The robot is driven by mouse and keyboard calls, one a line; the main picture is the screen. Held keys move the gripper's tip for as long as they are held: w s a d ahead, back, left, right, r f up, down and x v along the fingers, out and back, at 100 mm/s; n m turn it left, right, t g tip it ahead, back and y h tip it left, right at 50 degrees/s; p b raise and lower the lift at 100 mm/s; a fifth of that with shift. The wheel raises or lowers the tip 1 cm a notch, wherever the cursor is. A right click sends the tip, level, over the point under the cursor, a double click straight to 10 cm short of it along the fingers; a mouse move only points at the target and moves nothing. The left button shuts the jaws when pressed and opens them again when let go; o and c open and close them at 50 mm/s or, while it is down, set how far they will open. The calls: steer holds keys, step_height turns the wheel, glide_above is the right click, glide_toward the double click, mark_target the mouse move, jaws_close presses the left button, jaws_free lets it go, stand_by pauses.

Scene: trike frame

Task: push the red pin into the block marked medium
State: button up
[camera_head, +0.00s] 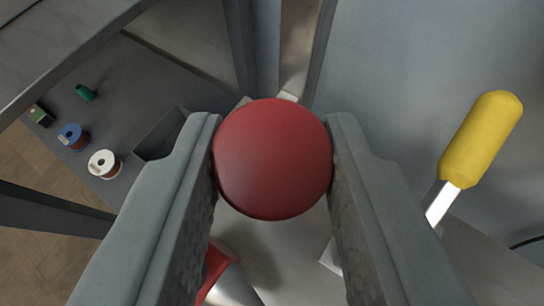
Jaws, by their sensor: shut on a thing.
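The red pin (272,158) shows as a round red end in the middle of the view. My gripper (272,165) is shut on it, with one grey finger on each side touching it. The rest of the pin is hidden behind its round end. I cannot make out a block marked medium in this view. A second red piece with a shiny metal part (222,275) shows low between my fingers, partly hidden by the left finger.
A tool with a yellow handle (482,138) and metal shaft is at the right. A lower grey shelf at left holds a blue-topped spool (74,136), a white-topped spool (104,163) and a green item (86,92). Dark frame posts (255,50) rise behind the pin.

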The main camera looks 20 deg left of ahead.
steer(key=s+d+r+g, duration=0.1)
steer(key=s+d, duration=0.1)
steer(key=s, duration=0.6)
steer(key=s+d+r+g+h, duration=0.1)
steer(key=s+d+g, duration=0.1)
steer(key=s, duration=0.6)
steer(key=shift+s+d, duration=0.15)
steer(key=shift+d, duration=0.45)
steer(key=shift+r, duration=0.2)
steer(key=shift+r, duration=2.4)
steer(key=shift+r, duration=0.15)
steer(key=shift+a, duration=0.1)
